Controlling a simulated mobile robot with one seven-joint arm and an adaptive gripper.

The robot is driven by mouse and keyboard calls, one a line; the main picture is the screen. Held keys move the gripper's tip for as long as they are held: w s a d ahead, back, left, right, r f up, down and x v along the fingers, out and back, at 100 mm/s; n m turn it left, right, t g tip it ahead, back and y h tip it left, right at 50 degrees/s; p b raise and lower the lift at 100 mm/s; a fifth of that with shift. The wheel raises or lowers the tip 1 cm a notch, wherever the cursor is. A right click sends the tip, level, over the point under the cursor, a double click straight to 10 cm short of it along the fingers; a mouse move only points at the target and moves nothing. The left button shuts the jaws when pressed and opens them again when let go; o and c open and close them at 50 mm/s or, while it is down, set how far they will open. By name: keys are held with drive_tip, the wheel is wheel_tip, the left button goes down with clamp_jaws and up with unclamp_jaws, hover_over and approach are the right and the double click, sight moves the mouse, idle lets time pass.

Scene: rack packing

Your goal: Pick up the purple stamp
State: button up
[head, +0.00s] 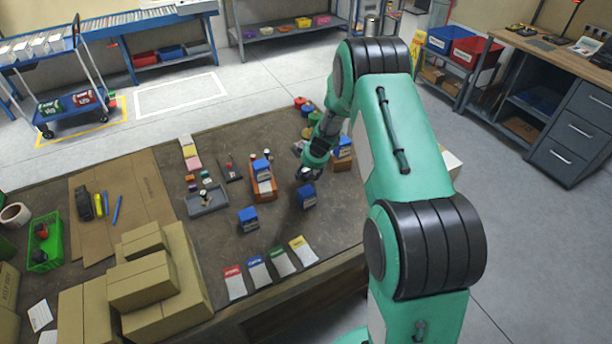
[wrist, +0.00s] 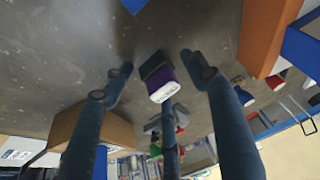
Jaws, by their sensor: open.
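The purple stamp (wrist: 160,80) shows in the wrist view, with a dark upper part, a purple band and a white face. It lies on the worktop between my gripper's spread fingers, with visible gaps on both sides. My gripper (wrist: 157,74) is open and holds nothing. In the head view my gripper (head: 309,174) is low over the brown worktop (head: 228,243), right of the orange rack (head: 264,188). I cannot make out the purple stamp in the head view; it may be hidden by my gripper.
A blue block (head: 306,196) stands close in front of my gripper, another (head: 248,220) farther left. A brown box (head: 343,163) with a blue top is close on the right. A grey tray (head: 208,202) and cardboard boxes (head: 145,280) are left. Coloured cards lie along the front edge.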

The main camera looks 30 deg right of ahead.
sight(307, 170)
clamp_jaws()
idle(0.3)
drive_tip(key=shift+r+p, duration=0.85)
drive_tip(key=shift+r, duration=4.15)
